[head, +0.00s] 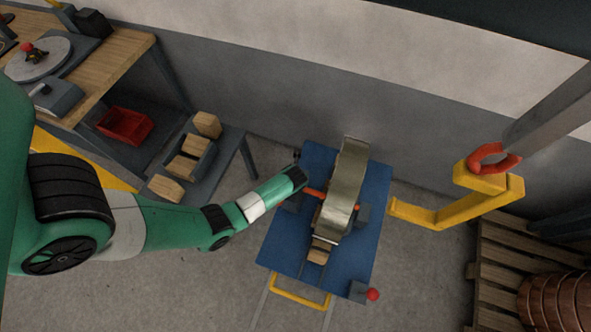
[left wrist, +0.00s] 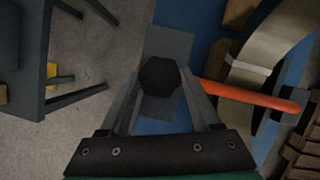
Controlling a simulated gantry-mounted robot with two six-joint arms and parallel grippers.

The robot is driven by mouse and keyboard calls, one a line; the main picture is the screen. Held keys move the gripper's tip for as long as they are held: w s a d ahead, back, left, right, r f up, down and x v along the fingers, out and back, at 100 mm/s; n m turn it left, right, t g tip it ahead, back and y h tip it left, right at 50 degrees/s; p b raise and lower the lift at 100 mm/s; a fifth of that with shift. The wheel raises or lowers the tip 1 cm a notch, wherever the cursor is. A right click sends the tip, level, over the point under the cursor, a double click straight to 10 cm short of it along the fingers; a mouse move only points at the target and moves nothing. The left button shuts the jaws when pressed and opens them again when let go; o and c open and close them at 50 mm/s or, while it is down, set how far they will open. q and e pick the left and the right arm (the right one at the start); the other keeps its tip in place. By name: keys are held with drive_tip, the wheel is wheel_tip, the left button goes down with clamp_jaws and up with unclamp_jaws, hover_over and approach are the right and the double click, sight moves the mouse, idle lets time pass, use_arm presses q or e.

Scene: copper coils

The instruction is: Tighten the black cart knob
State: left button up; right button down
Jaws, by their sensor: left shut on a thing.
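The black knob (left wrist: 160,76) is a dark faceted disc in the left wrist view, in front of a grey plate (left wrist: 170,45) on the cart. My left gripper (left wrist: 162,80) is shut on it, with one finger on each side. In the head view my left gripper (head: 299,181) reaches the left side of the blue cart (head: 277,246), and the knob is hidden there. An orange rod (left wrist: 250,97) runs from beside the knob toward the metal coil (head: 342,190), which stands upright on the cart. My right gripper is in neither view.
A wooden pallet (head: 490,268) with copper coils (head: 556,300) is at lower right. A workbench (head: 125,55) and a low shelf with wooden blocks (head: 207,125) are left.

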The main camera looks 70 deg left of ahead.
use_arm(q)
drive_tip(key=o, duration=1.4)
